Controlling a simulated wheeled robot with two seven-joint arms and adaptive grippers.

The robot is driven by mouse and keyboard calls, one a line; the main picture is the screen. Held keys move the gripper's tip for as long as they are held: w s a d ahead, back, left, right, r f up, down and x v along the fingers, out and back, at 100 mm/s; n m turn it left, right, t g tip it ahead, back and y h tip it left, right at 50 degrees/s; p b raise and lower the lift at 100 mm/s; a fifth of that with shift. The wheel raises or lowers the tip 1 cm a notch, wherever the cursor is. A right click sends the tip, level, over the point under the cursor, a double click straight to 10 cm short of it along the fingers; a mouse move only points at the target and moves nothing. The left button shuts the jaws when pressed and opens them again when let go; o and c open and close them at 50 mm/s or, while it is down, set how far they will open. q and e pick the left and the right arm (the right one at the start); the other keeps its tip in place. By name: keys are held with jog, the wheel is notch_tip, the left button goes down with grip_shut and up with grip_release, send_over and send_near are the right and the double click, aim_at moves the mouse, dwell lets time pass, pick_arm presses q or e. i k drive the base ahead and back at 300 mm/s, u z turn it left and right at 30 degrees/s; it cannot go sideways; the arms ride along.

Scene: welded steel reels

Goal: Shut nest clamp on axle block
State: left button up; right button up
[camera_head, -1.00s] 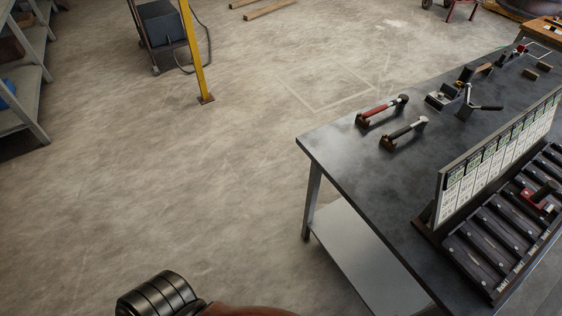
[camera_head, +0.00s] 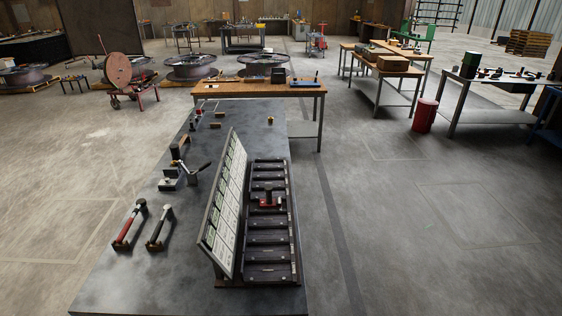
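A small fixture with a pale block and dark parts (camera_head: 169,179) stands on the dark steel bench (camera_head: 130,280), left of the upright card board. A dark-handled lever (camera_head: 193,172) stands up at a slant beside it; this looks like the nest clamp, but it is too small to tell how far it is open. A brown block (camera_head: 181,146) sits just behind it. I cannot tell which part is the axle block. Neither of my grippers is in view.
Two hammer-like tools, one red-handled (camera_head: 130,225) and one dark-handled (camera_head: 160,229), lie at the front left. The card board (camera_head: 226,205) and a slotted dark rack (camera_head: 268,235) holding a red-and-black piece (camera_head: 268,199) stand at right. A wooden table (camera_head: 260,90) adjoins behind. Floor is open rightward.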

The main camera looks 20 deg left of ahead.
aim_at(208, 163)
jog(key=z, duration=1.3)
jog(key=i, duration=2.2)
jog(key=u, duration=2.05)
jog(key=i, duration=3.55)
jog(key=u, duration=3.2)
jog(key=i, duration=0.1)
jog(key=z, duration=0.25)
